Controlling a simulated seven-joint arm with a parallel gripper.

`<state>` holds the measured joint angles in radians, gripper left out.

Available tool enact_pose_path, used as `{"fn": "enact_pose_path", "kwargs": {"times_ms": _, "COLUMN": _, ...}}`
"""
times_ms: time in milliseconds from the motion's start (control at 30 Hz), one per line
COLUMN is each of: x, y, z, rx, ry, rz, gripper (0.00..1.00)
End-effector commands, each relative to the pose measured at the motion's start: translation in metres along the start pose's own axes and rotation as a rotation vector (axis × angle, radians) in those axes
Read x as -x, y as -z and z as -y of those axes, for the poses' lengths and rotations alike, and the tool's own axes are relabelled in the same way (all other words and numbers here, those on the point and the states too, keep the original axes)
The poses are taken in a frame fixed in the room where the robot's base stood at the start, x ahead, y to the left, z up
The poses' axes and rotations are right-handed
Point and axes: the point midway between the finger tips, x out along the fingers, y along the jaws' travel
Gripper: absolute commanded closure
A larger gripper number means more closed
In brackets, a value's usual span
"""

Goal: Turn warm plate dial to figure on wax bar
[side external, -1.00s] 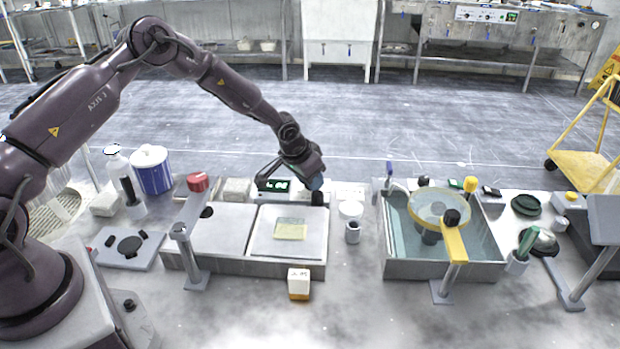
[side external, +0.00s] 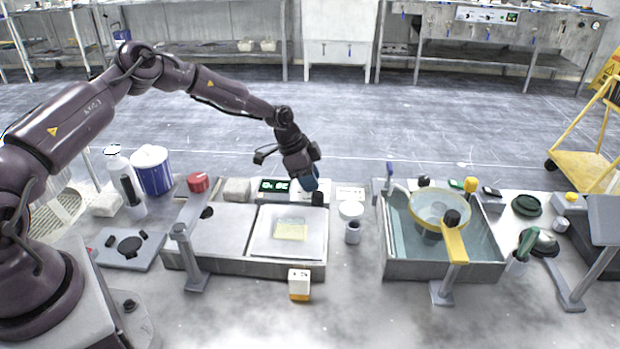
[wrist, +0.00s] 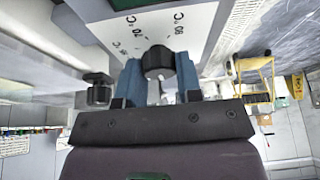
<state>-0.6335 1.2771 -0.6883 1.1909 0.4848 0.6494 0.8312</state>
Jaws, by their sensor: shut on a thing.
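The warm plate (side external: 228,264) is a grey bench unit with two flat pale tops. A lit green display (side external: 273,185) is at its back, with digits too blurred to read surely. My gripper (side external: 311,188) is at the back right corner of the unit. In the wrist view its blue fingers (wrist: 160,88) are shut on the black dial (wrist: 158,62), one on each side. The white scale around it shows 70 °C and 80 °C marks. The wax bar (side external: 299,285), white above and orange below, stands in front of the plate; its figure is too small to read.
A second black knob (wrist: 98,90) is left of my fingers in the wrist view. A white cup (side external: 351,210) stands right of the plate, then a water basin (side external: 440,270) with a yellow-rimmed ring.

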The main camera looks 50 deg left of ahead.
Motion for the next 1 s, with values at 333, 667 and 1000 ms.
{"fn": "enact_pose_path", "kwargs": {"times_ms": 333, "x": 0.0002, "y": 0.0005, "z": 0.0015, "rx": -0.304, "ry": -0.127, "rz": 0.001, "gripper": 0.91}}
{"fn": "enact_pose_path", "kwargs": {"times_ms": 667, "x": -0.0001, "y": 0.0014, "z": 0.0023, "rx": -0.595, "ry": -0.246, "rz": 0.002, "gripper": 0.91}}
{"fn": "enact_pose_path", "kwargs": {"times_ms": 1000, "x": -0.0005, "y": 0.0015, "z": 0.0029, "rx": -0.844, "ry": -0.348, "rz": 0.003, "gripper": 0.91}}
